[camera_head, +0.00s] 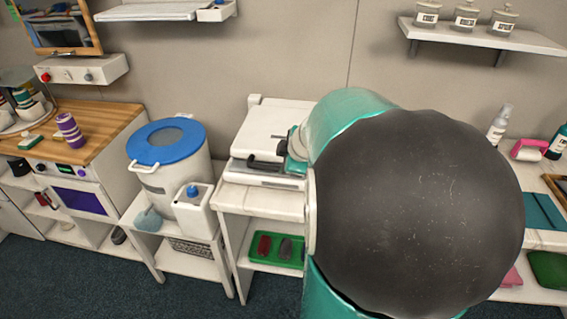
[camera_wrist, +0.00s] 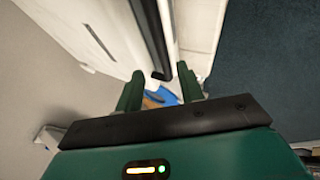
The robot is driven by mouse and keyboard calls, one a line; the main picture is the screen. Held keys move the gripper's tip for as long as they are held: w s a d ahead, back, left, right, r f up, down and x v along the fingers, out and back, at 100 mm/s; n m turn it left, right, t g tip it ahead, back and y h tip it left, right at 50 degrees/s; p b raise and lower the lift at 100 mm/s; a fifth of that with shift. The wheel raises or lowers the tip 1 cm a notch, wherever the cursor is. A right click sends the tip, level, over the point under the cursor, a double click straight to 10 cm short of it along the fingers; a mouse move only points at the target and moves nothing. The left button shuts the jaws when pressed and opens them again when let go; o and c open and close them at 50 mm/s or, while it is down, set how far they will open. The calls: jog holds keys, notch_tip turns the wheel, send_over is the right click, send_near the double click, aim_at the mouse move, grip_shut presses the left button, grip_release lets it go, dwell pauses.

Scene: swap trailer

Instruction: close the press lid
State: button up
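The white press (camera_head: 262,172) stands on a white table left of my arm. Its flat white lid (camera_head: 275,124) lies low over the base, and I cannot tell whether it is fully down. A dark handle bar shows at the front edge. My gripper (camera_head: 285,158) is at the right front of the press, partly hidden by my arm. In the wrist view my gripper's green fingers (camera_wrist: 160,68) are apart. A dark bar (camera_wrist: 150,35) beside a white panel (camera_wrist: 95,35) reaches between or just beyond the fingertips; contact is unclear.
A white bin with a blue lid (camera_head: 167,141) and a white jug (camera_head: 196,212) stand left of the press. A green tray (camera_head: 276,249) sits on the shelf below. A wall shelf (camera_head: 485,37) holds jars. My arm hides much of the right side.

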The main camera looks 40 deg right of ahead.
jog(key=v, duration=1)
jog(key=shift+s, duration=0.25)
jog(key=shift+a+r, duration=0.1)
jog(key=shift+a, duration=0.05)
jog(key=w+a+f+m+g+y, duration=0.1)
jog(key=w+a+f, duration=0.1)
jog(key=a, duration=0.5)
jog(key=s+a+m, duration=0.4)
jog(key=a, duration=0.5)
jog(key=s+a+m, duration=0.4)
jog(key=a, duration=0.5)
jog(key=shift+a+r+g+y, duration=0.35)
jog(key=shift+g+y, duration=0.05)
